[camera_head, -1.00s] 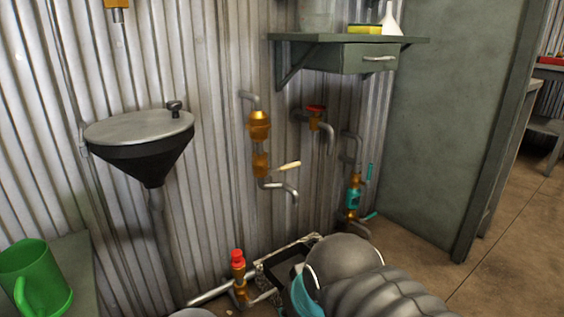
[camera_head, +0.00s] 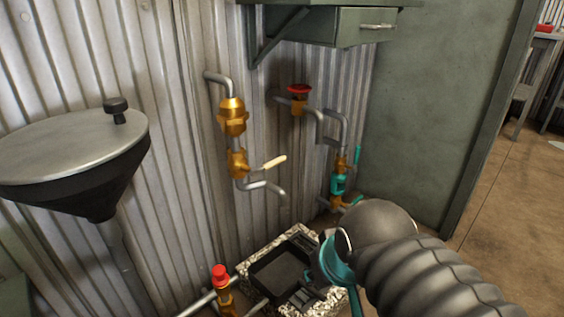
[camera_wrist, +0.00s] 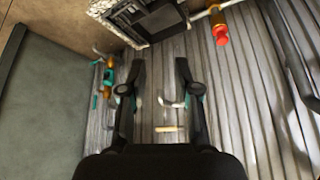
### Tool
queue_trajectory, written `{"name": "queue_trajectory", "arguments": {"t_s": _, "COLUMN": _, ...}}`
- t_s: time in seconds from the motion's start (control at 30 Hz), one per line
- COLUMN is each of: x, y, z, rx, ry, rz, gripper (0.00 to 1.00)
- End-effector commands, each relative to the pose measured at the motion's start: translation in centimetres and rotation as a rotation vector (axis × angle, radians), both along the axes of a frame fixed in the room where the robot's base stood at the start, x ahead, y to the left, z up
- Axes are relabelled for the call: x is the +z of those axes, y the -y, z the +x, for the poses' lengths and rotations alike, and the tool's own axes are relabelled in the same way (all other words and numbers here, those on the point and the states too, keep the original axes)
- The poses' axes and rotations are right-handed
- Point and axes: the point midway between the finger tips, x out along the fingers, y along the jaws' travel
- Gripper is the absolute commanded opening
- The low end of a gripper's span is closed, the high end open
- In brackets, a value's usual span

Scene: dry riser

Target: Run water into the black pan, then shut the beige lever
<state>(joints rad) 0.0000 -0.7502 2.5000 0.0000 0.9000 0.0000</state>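The black pan (camera_head: 278,277) sits low in a speckled stone-rimmed floor basin, its near right side partly hidden by my arm. It also shows at the top of the wrist view (camera_wrist: 166,21). The beige lever (camera_head: 275,162) sticks out sideways from a brass valve (camera_head: 237,163) on the wall. A grey spout (camera_head: 270,187) bends out below it, above and left of the pan. No water stream shows. In the wrist view my gripper (camera_wrist: 158,68) has two black fingers spread apart with nothing between them. The lever (camera_wrist: 170,128) and spout appear beyond the fingers there.
A red-capped brass valve (camera_head: 221,278) stands left of the basin. A red-handled tap (camera_head: 299,93) and a teal-handled valve (camera_head: 340,180) are on the wall to the right. A grey shelf with a drawer (camera_head: 362,28) overhangs them. A round-topped black funnel-shaped basin (camera_head: 75,160) is at left.

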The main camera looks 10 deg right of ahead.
Motion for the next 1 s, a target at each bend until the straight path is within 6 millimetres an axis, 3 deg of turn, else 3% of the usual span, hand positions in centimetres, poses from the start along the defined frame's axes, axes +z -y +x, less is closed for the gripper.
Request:
{"name": "queue_trajectory", "arguments": {"t_s": 0.4, "x": 0.0, "y": 0.0, "z": 0.0, "rx": 0.0, "ry": 0.0, "rz": 0.0, "gripper": 0.31}}
{"name": "queue_trajectory", "arguments": {"t_s": 0.47, "x": 0.0, "y": 0.0, "z": 0.0, "rx": 0.0, "ry": 0.0, "rz": 0.0, "gripper": 0.41}}
{"name": "queue_trajectory", "arguments": {"t_s": 0.63, "x": -0.2, "y": 1.0, "z": 0.3, "rx": -0.042, "ry": -0.029, "rz": 0.001, "gripper": 0.42}}
{"name": "queue_trajectory", "arguments": {"t_s": 0.77, "x": -1.6, "y": 2.5, "z": 1.2, "rx": -0.099, "ry": -0.116, "rz": 0.005, "gripper": 0.42}}
{"name": "queue_trajectory", "arguments": {"t_s": 1.0, "x": -2.9, "y": 5.3, "z": 4.7, "rx": -0.233, "ry": -0.26, "rz": 0.08, "gripper": 0.42}}
